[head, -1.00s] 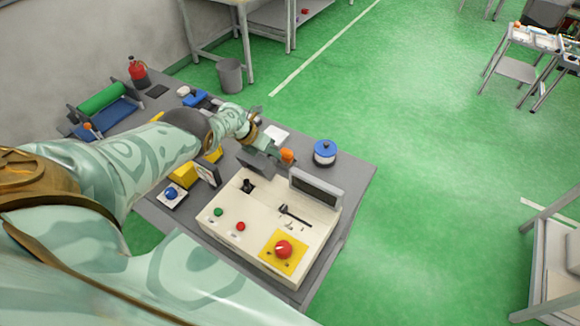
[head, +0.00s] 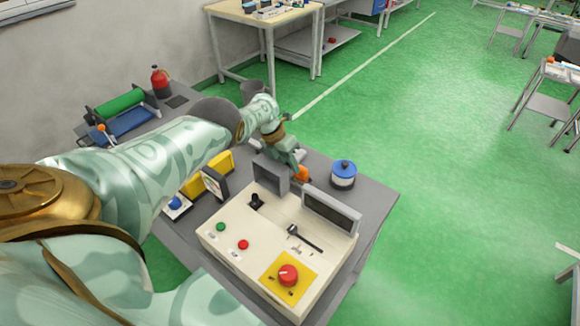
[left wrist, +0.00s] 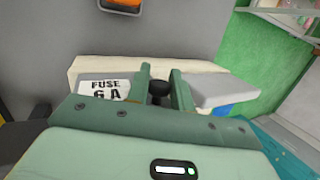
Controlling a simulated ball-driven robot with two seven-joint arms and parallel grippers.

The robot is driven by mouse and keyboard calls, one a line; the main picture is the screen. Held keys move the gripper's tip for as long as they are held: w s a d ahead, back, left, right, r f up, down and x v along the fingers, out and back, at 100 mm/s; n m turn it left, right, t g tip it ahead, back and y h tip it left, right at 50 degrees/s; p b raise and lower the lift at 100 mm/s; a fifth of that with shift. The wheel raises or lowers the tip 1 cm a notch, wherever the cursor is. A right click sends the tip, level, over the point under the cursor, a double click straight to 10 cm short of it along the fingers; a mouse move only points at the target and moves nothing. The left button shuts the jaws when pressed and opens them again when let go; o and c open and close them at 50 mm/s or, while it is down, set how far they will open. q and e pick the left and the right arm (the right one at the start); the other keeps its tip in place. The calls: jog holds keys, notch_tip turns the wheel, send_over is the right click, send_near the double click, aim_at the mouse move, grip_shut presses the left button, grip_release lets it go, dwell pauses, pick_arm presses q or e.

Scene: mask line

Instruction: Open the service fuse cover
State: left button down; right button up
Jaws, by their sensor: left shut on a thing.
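The cream control console (head: 265,232) stands on the grey table. In the left wrist view a cream panel (left wrist: 205,66) carries a white label (left wrist: 104,90) reading FUSE 6 A. A small black knob (left wrist: 158,88) sits between the fingers of my left gripper (left wrist: 162,84), which is shut on it. In the head view my left gripper (head: 297,164) reaches to the console's back edge, beside an orange part (head: 301,174). The gripper and console hide the cover there, and I cannot tell how far it stands open. My right gripper is not in view.
The console has a raised screen (head: 330,211), a grey upright panel (head: 270,174), a black lever (head: 304,238) and a red knob (head: 288,274). A blue-topped canister (head: 343,174) stands near the table's right edge. A yellow block and meter (head: 215,184) stand left.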

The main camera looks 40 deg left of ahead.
pick_arm(q)
jog(key=shift+s+f, duration=0.1)
jog(key=c, duration=1.3)
grip_release()
jog(key=p+v, duration=1.1)
jog(key=v, duration=0.5)
jog(key=shift+s+r, duration=0.1)
jog(key=shift+r, duration=0.15)
jog(key=shift+f, duration=0.1)
